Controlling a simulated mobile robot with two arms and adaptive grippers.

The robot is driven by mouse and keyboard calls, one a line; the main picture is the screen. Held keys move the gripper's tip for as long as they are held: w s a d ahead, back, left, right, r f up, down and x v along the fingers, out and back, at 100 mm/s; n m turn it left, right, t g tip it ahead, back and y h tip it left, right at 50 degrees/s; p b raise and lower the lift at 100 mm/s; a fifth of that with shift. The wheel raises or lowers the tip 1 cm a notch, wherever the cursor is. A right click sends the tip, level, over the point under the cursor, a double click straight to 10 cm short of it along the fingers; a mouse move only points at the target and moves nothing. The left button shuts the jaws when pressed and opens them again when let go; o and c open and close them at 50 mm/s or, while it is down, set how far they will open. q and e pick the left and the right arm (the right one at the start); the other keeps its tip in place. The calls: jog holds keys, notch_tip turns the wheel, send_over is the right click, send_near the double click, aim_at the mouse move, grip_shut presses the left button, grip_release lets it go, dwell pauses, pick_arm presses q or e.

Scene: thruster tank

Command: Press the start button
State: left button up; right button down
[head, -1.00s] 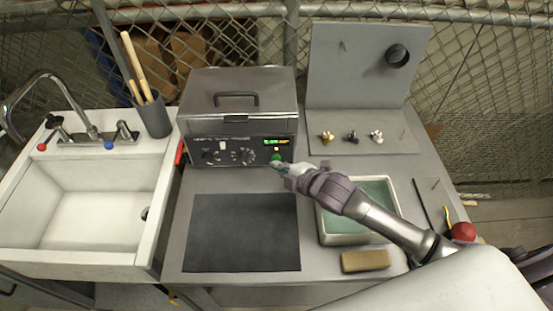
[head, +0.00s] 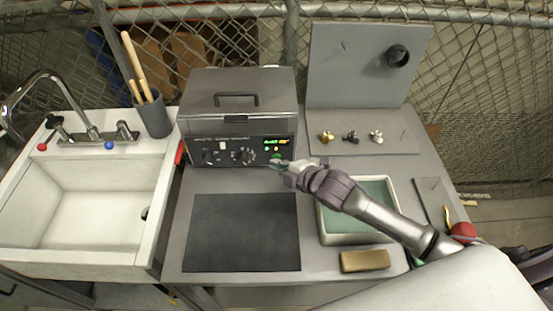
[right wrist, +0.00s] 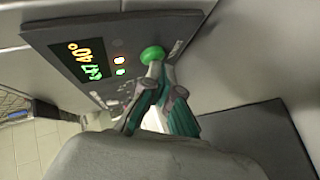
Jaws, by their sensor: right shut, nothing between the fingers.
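The start button seems to be the green round button (head: 275,156) at the lower right of the front panel of the grey lidded tank (head: 237,95). In the right wrist view the green button (right wrist: 153,54) shows large, directly beyond my fingertips. My right gripper (head: 281,164) is shut and empty, and its tips (right wrist: 156,68) overlap the button's lower edge. They look to be touching it or very close; I cannot tell if it is pressed in. The panel's display (right wrist: 84,60) is lit with green and orange figures, with small lit lamps beside it. My left gripper is not in view.
A dark mat (head: 242,232) lies in front of the tank. A tray with green content (head: 326,226) and a tan block (head: 364,261) are beneath and beside my right arm. A sink (head: 85,210) is left. Small fittings (head: 349,137) stand on a grey board behind.

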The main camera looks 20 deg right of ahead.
jog(key=shift+s, duration=0.1)
jog(key=shift+s+a+p, duration=0.2)
jog(key=shift+s+p, duration=0.3)
jog(key=shift+s, duration=0.25)
jog(key=shift+s, duration=0.1)
jog(key=shift+s+a+p, duration=0.15)
jog(key=shift+s+p, duration=0.15)
jog(key=shift+s+a+p, duration=0.3)
jog(key=shift+s+p, duration=0.1)
jog(key=shift+s, duration=0.6)
jog(key=shift+s+a+p, duration=0.25)
jog(key=shift+s+p, duration=0.1)
jog(key=shift+s, duration=0.65)
